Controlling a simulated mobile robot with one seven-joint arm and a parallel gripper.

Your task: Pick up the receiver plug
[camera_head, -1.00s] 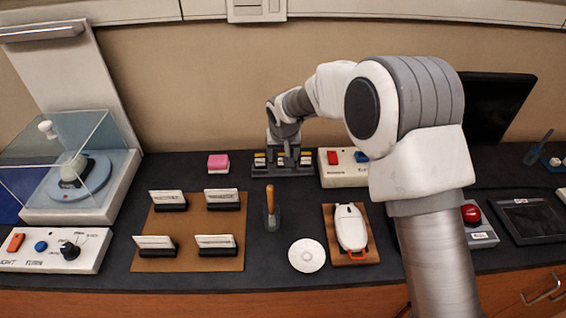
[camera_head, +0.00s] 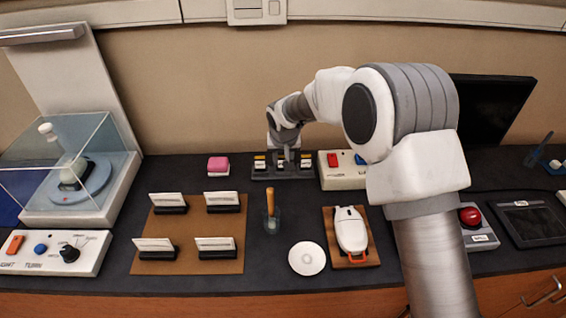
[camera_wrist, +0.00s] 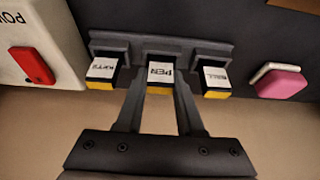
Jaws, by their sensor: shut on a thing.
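Three small plugs with white labels and yellow lower parts sit in a row in a dark rack (camera_wrist: 105,45). In the wrist view the left plug (camera_wrist: 101,72), the middle plug (camera_wrist: 160,72) and the right plug (camera_wrist: 216,78) all show; the small labels are hard to read, so I cannot tell for sure which is the receiver plug. My gripper (camera_wrist: 159,88) is shut on the middle plug, one finger at each side. The plug still looks in line with the others at the rack. In the head view my gripper (camera_head: 286,153) is over the rack (camera_head: 284,174).
A white panel with a red switch (camera_wrist: 32,65) stands close beside the rack. A pink block (camera_wrist: 280,81) lies on its other side. In the head view a brown board (camera_head: 190,235) with card holders, a brush (camera_head: 270,210) and a white disc (camera_head: 307,258) lie nearer the front.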

